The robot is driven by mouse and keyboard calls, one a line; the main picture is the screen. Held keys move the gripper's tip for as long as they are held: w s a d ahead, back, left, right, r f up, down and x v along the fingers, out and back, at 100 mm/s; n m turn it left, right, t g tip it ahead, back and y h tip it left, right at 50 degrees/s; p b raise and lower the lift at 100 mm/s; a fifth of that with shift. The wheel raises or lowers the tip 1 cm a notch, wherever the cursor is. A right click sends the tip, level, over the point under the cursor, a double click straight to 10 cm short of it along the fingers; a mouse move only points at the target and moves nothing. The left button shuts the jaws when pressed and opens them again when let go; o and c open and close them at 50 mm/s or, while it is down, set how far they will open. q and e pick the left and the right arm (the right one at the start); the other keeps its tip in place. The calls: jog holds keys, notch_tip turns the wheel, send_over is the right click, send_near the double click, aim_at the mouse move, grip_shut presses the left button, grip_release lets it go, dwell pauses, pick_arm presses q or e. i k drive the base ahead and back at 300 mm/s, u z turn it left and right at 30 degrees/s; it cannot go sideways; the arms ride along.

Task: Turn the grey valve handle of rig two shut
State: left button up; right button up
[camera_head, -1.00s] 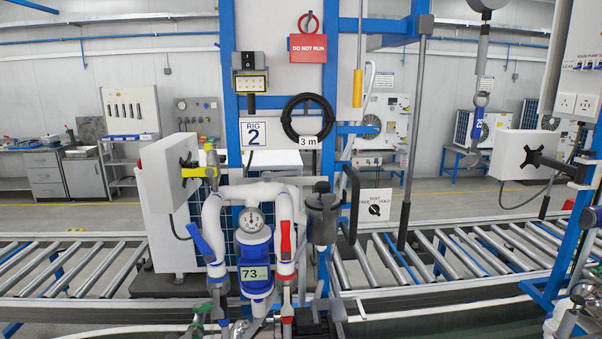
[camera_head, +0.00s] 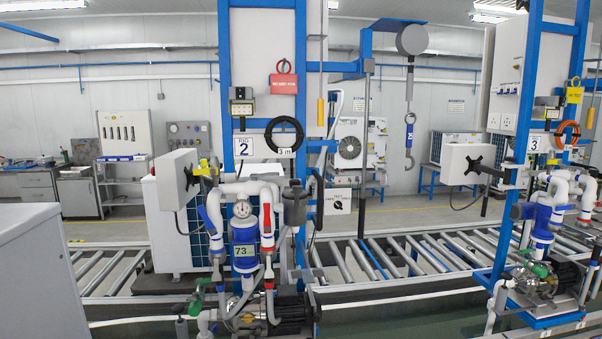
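Neither of my grippers is in view.
A white cabinet (camera_head: 40,275) stands close at the lower left. A roller conveyor (camera_head: 395,255) runs behind the rigs. Rig three, with its sign (camera_head: 533,145) and pump (camera_head: 537,283), stands at the right. Dark green floor shows between the rigs.

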aim_at(254, 176)
jog(key=z, duration=1.8)
jog(key=i, duration=1.1)
jog(key=u, duration=1.6)
